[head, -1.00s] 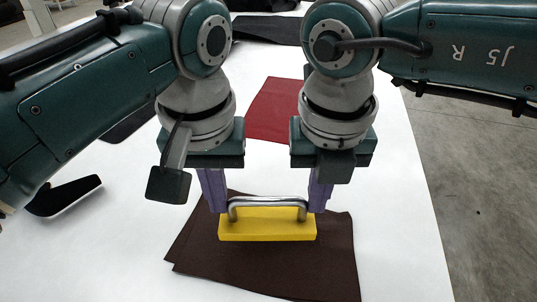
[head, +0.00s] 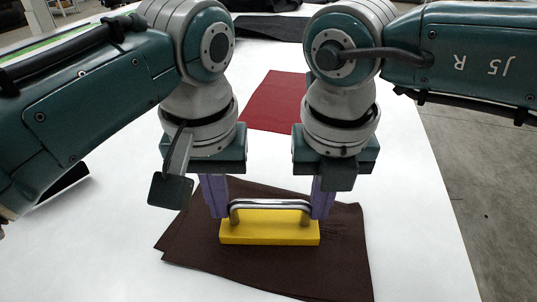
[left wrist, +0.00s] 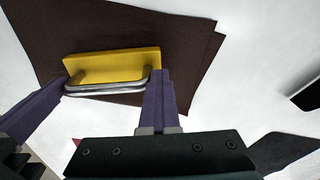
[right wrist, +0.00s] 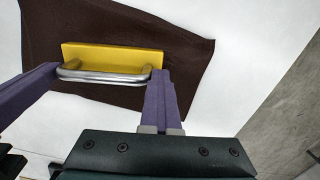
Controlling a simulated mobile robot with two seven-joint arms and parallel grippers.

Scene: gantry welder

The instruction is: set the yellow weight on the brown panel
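The yellow weight (head: 268,233) is a flat bar with a silver arched handle (head: 270,203), level above or on the brown panel (head: 320,275). I cannot tell whether its underside touches the panel. The panel lies flat on the white table, its layered edges slightly fanned. My left gripper (head: 216,213) is shut on the handle's left end, and my right gripper (head: 321,213) is shut on its right end. The weight also shows in the left wrist view (left wrist: 112,65) and the right wrist view (right wrist: 112,57), with brown panel around it.
A red panel (head: 272,100) lies farther back on the white table (head: 420,220), partly behind my right arm. Dark sheets (head: 270,27) lie at the far end. The table is clear to the right of the brown panel, with grey floor (head: 480,170) beyond its edge.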

